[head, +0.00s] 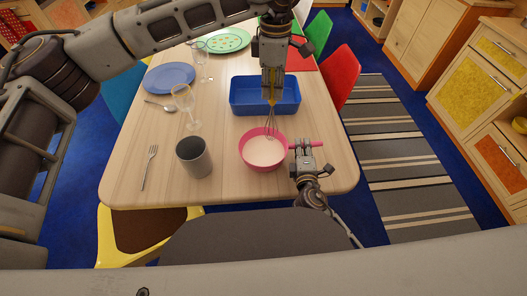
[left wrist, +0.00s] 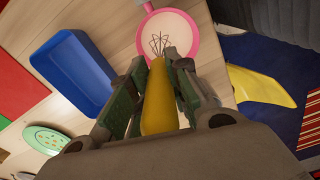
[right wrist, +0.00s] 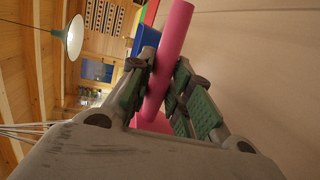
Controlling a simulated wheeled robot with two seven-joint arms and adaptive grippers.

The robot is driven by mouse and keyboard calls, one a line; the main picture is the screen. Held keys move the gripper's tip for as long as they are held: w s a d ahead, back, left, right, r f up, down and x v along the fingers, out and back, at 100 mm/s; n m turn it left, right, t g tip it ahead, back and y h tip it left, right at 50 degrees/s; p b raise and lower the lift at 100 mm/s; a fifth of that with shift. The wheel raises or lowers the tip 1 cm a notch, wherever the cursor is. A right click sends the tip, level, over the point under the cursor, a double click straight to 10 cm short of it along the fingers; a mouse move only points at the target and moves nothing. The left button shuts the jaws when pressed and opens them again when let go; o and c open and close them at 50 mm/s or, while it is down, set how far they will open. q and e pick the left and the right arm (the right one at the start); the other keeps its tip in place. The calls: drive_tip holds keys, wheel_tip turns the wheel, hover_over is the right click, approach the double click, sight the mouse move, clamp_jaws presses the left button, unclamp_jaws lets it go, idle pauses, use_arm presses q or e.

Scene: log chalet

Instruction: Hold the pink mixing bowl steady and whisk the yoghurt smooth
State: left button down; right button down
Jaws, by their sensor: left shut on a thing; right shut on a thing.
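The pink mixing bowl (head: 257,167) stands on the table near its front edge, with smooth-looking white yoghurt (head: 266,151) inside. My right gripper (head: 304,146) is shut on the bowl's pink handle (right wrist: 171,45), at the bowl's right side. My left gripper (head: 271,92) is above and behind the bowl, shut on the yellow handle (left wrist: 158,100) of the whisk. The whisk's wires (head: 271,122) point down at the bowl's far part. In the left wrist view the wires (left wrist: 159,42) overlap the yoghurt. I cannot tell whether they touch it.
A blue tray (head: 239,108) stands just behind the bowl, under my left gripper. The table's front edge is close.

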use_arm(q)
drive_tip(key=shift+r, duration=1.3)
use_arm(e)
drive_tip(key=shift+r, duration=0.1)
drive_tip(key=c, duration=1.2)
unclamp_jaws()
drive_tip(key=shift+s, duration=0.25)
